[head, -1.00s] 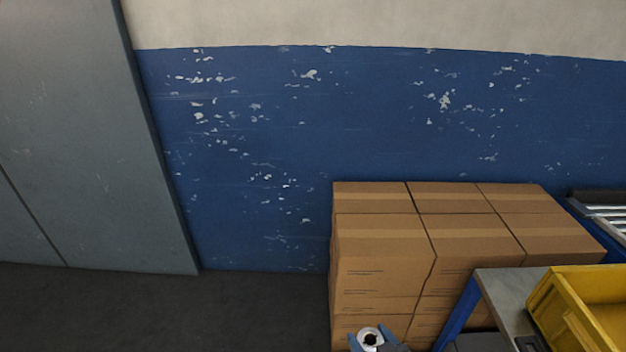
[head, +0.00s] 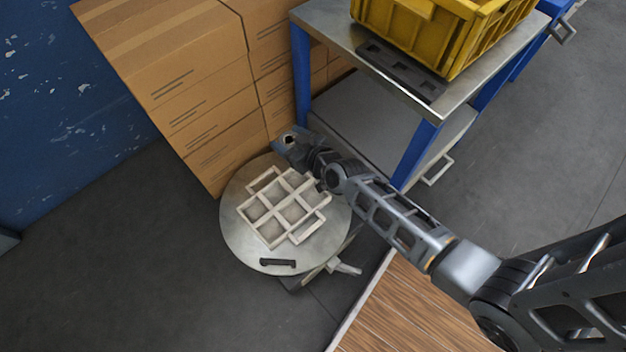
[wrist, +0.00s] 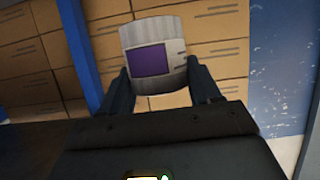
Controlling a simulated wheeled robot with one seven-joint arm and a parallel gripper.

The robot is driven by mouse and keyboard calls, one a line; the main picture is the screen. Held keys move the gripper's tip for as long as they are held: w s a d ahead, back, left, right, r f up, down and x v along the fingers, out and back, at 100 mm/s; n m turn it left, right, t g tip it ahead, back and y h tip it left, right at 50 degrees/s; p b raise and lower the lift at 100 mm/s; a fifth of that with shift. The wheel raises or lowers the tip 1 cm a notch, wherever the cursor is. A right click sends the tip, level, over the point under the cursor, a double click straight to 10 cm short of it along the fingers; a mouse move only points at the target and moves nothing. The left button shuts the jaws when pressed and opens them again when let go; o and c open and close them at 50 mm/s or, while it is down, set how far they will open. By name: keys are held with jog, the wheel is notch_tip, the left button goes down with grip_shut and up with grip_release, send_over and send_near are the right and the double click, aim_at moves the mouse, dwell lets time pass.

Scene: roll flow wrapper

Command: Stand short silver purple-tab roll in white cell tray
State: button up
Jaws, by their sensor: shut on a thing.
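My gripper (head: 290,141) is shut on a short silver roll with a purple tab (wrist: 150,61). In the wrist view the roll sits between both fingers, its purple tab facing the camera. In the head view the roll is small, and only its end with a dark core shows. The white cell tray (head: 285,206) lies on a round metal table at the lower middle of the head view. Its cells look empty. My gripper holds the roll beyond the tray's upper right side, near the table's far edge and apart from the tray.
The round table (head: 238,235) has a dark handle-like piece (head: 277,263) at its front. Stacked cartons (head: 190,90) stand behind it. A metal cart (head: 330,30) with blue legs carries a yellow bin (head: 440,35) at the upper right. Dark floor lies open at left.

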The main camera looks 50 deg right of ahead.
jog(key=s+d+f+m+h+b, duration=0.1)
jog(key=d+f+m+h+b, duration=0.1)
jog(key=d+f+b, duration=1)
jog(key=shift+g+h, duration=0.3)
jog(key=s+a+f, duration=0.1)
jog(key=a+f, duration=0.1)
jog(key=a, duration=0.1)
jog(key=s+a+f, duration=0.2)
jog(key=a+f, duration=0.1)
jog(key=a, duration=0.1)
jog(key=s+a+f, duration=0.2)
jog(key=a+f, duration=0.1)
jog(key=a, duration=0.1)
jog(key=shift+s+f, duration=0.2)
jog(key=shift+s, duration=0.05)
jog(key=shift+f+b, duration=1.65)
jog(key=shift+f, duration=0.2)
jog(key=shift+f, duration=0.15)
jog(key=o, duration=1.1)
jog(key=shift+o, duration=0.2)
